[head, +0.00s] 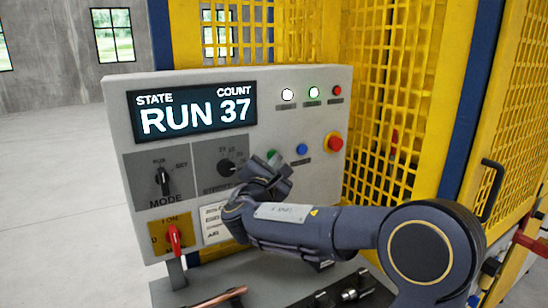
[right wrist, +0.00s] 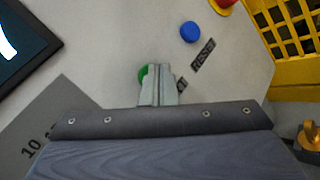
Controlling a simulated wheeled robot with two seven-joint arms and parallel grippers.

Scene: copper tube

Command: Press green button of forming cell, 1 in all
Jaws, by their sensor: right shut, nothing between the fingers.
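The forming cell's control panel (head: 190,100) is a light grey box whose display (head: 192,110) reads STATE RUN and COUNT 37. The green button (head: 271,154) is on the panel face, partly hidden by my right gripper (head: 270,172). In the right wrist view the green button (right wrist: 143,75) shows at the left edge of the shut fingertips (right wrist: 158,75), which cover most of it. The fingers are shut with nothing between them, at or very close to the button; I cannot tell whether they touch it. My left gripper is not in view.
A blue button (head: 302,149) and a red button with yellow collar (head: 332,143) are right of the green one. A mode switch (head: 163,178), a dial (head: 228,168) and a red switch (head: 174,238) are left. Yellow mesh fencing (head: 395,100) stands behind. A copper tube (head: 215,299) lies below.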

